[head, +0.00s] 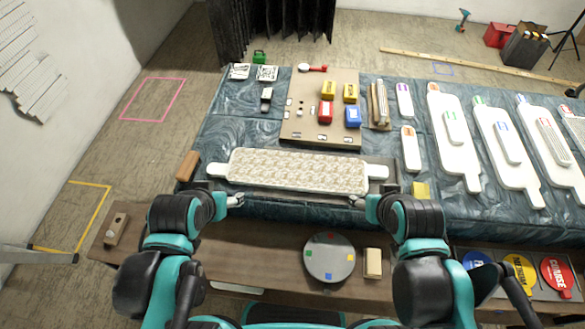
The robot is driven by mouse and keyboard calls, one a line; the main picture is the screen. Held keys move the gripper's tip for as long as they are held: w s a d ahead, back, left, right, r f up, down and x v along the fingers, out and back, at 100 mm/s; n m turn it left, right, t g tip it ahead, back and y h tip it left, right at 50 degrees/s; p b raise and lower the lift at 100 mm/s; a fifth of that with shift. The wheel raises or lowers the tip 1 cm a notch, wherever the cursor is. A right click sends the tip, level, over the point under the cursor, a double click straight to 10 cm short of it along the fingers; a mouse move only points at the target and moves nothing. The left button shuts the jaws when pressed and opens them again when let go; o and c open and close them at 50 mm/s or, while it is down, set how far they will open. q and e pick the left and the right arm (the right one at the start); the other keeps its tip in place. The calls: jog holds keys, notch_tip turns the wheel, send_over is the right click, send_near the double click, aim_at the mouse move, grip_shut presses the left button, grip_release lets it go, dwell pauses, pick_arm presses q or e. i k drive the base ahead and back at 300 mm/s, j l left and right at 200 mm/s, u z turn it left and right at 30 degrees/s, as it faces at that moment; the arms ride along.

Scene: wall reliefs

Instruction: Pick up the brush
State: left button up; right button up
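No thing here is clearly a brush at this size. A small dark and white item (266,98) lies at the back left of the cloth-covered table, and a tan block (187,165) lies at its left edge. A wooden block with a raised grip (116,229) lies on the brown bench at the left. Which of these is the brush, if any, I cannot tell. My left gripper (236,201) is at the table's front edge, apart from all three. My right gripper (357,201) is at the same edge, farther right. Their finger gaps are too small to read.
A long patterned board (298,170) with white end handles lies just beyond both grippers. Behind it is a tan panel (300,130) with coloured blocks. White paddle boards (452,150) fill the right. A round disc (329,257) and a cream block (373,263) sit on the bench.

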aim_at(186, 172)
jog(key=i+j, duration=0.1)
jog(key=j, duration=0.6)
jog(key=i+j+z, duration=0.15)
jog(key=j, duration=0.5)
